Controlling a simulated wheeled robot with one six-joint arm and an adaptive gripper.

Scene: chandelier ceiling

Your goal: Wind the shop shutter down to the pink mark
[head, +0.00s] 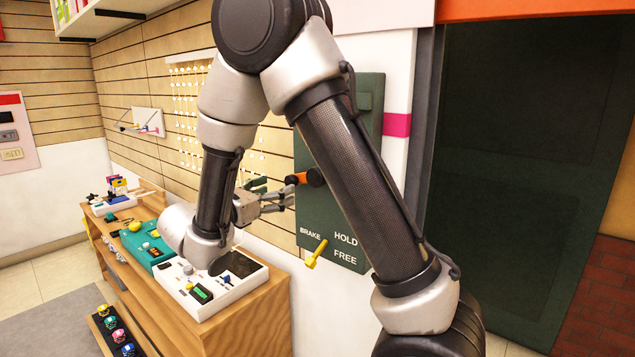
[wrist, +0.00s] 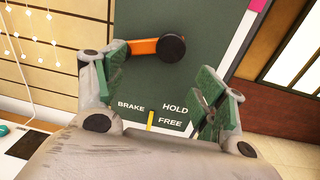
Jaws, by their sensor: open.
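A dark green winder panel (head: 372,100) on the white wall carries a crank with an orange arm (wrist: 143,46) and a black knob (wrist: 172,47). The crank also shows in the head view (head: 300,179). A yellow brake lever (head: 316,254) sits below it, beside the words BRAKE, HOLD and FREE; I cannot tell its setting. My gripper (wrist: 163,72) is open and empty, its green-padded fingers toward the panel, just short of the crank. In the head view my gripper (head: 283,196) is below and left of the crank. The pink mark (head: 397,124) is on the wall right of the panel.
A dark green surface (head: 525,150) fills the doorway at right; I cannot tell whether it is the shutter. A wooden counter (head: 248,318) with a white device (head: 225,284) and a teal case (head: 146,243) stands at left. Hooks with hanging goods line the slatted wall.

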